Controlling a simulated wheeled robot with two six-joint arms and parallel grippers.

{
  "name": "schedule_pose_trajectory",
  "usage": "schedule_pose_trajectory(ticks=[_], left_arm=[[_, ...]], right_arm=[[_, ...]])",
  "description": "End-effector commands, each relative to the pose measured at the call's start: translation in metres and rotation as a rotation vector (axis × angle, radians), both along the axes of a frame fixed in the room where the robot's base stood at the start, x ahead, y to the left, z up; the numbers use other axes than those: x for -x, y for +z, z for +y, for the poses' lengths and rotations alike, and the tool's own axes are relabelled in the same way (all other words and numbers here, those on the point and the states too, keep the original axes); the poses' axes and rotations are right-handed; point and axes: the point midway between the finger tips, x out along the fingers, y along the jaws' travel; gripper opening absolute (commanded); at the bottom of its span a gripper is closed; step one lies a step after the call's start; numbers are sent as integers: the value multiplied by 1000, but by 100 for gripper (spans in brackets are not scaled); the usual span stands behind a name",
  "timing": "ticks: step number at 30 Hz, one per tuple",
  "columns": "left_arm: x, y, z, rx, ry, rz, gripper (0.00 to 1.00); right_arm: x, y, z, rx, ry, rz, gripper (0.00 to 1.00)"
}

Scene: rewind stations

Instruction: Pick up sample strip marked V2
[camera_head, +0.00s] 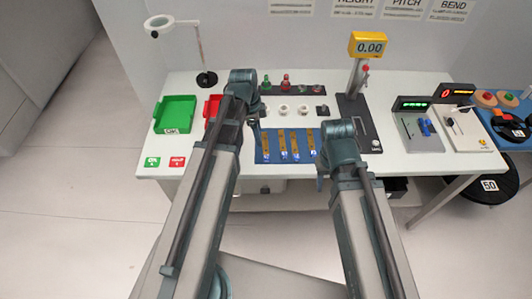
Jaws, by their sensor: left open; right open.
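My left gripper (253,108) is open, behind and to the left of the strips, near the mat's back left corner. My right gripper (322,163) is open, just right of the rightmost strip, at the mat's right edge. I see nothing held in either gripper, though the arms partly hide the fingers.
A green tray (176,113) and a partly hidden red tray (212,106) stand left. A magnifier lamp (206,78) is behind them. A gauge with a yellow 0.00 display (367,45) rises right of the mat. Two measuring stations (420,131) stand further right. Small knobs (284,108) lie behind the strips.

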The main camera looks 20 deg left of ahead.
Motion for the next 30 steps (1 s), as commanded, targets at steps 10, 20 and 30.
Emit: schedule_pose_trajectory(ticks=[10,20,30], left_arm=[[-3,-49,-7,0,0,-1,68],[-4,-83,-12,-1,1,0,68],[-5,-92,-15,-1,1,0,68]], right_arm=[[0,-49,0,0,-1,0,50],[0,-83,0,0,-1,0,50],[0,-92,0,0,-1,0,50]])
